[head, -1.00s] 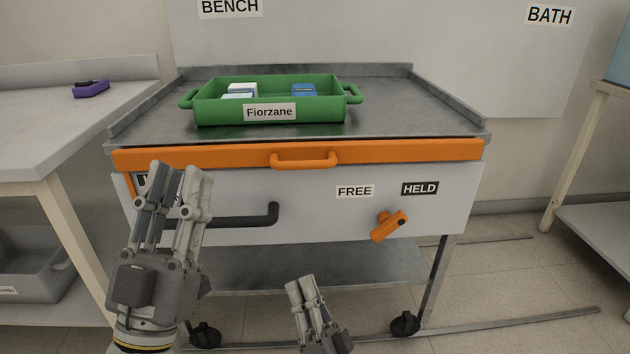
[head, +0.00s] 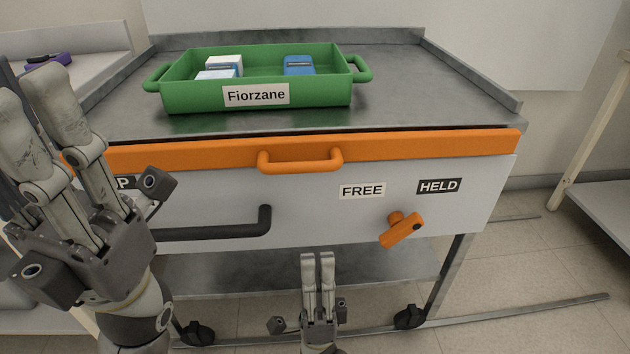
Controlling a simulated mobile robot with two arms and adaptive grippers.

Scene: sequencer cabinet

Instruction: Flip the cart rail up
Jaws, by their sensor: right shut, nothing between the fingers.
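The orange cart rail (head: 420,145) runs along the front top edge of the cart, lying low against it, with an orange loop handle (head: 300,161) in its middle. Below it on the grey front panel are an orange turn knob (head: 401,230), tilted, and a black bar handle (head: 225,228). My right gripper (head: 318,256) is at the bottom centre, fingers together and pointing up, empty, well below the loop handle.
A green tray (head: 320,97) labelled Fiorzane, holding blue and white boxes, stands on the cart top (head: 430,95). The panel carries FREE (head: 362,191) and HELD (head: 438,186) labels; another label is partly hidden by my left gripper. A bench is at the left.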

